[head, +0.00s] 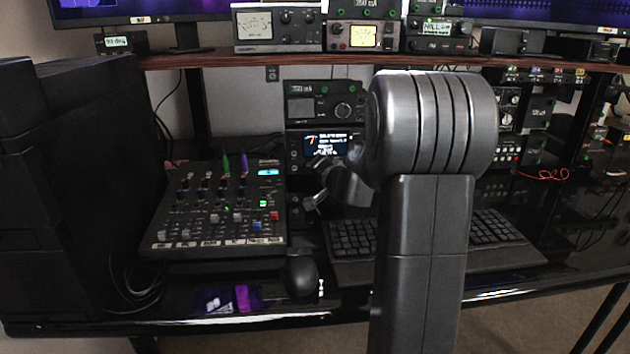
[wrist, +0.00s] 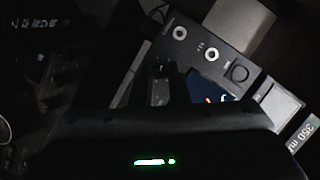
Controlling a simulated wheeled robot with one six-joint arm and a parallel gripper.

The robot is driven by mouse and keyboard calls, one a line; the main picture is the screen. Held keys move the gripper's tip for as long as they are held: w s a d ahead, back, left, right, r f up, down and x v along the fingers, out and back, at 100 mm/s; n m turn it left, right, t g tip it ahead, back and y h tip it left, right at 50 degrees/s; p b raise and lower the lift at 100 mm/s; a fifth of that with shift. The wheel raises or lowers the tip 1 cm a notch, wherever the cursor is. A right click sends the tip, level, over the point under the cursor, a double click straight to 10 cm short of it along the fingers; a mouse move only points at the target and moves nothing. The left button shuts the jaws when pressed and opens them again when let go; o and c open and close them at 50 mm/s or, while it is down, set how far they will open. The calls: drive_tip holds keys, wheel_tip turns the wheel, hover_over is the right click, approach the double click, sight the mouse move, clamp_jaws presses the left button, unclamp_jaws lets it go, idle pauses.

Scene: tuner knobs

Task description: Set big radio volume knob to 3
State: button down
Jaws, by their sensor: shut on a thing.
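The big radio (head: 326,144) is the black unit with a lit colour screen, left of my arm in the head view. Its front also shows tilted in the wrist view (wrist: 195,45), with the screen (wrist: 205,90) partly covered. My gripper (head: 313,202) is against the lower left of the radio's front, below the screen. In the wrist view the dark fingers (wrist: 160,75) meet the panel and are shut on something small. The held part looks like the volume knob, but the fingers hide it. Its pointer and scale cannot be read.
A mixer (head: 215,212) stands left of the radio. A keyboard (head: 350,238) and a mouse (head: 301,275) lie in front. A box with a round dial (head: 322,108) sits above the radio. The shelf (head: 215,60) overhead carries meters. My arm hides the radio's right side.

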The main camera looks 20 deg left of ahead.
drive_tip(key=shift+d+f+m+b, duration=0.1)
drive_tip(key=shift+f+m+b, duration=0.15)
drive_tip(key=shift+m+b, duration=0.45)
drive_tip(key=shift+r+y+b, duration=0.15)
drive_tip(key=shift+y+b, duration=0.25)
drive_tip(key=shift+b, duration=0.15)
drive_tip(key=c, duration=1.4)
unclamp_jaws()
drive_tip(key=p+v, duration=0.1)
drive_tip(key=v, duration=1.1)
drive_tip(key=shift+d+r, duration=0.1)
drive_tip(key=shift+d, duration=0.05)
drive_tip(key=shift+v, duration=0.75)
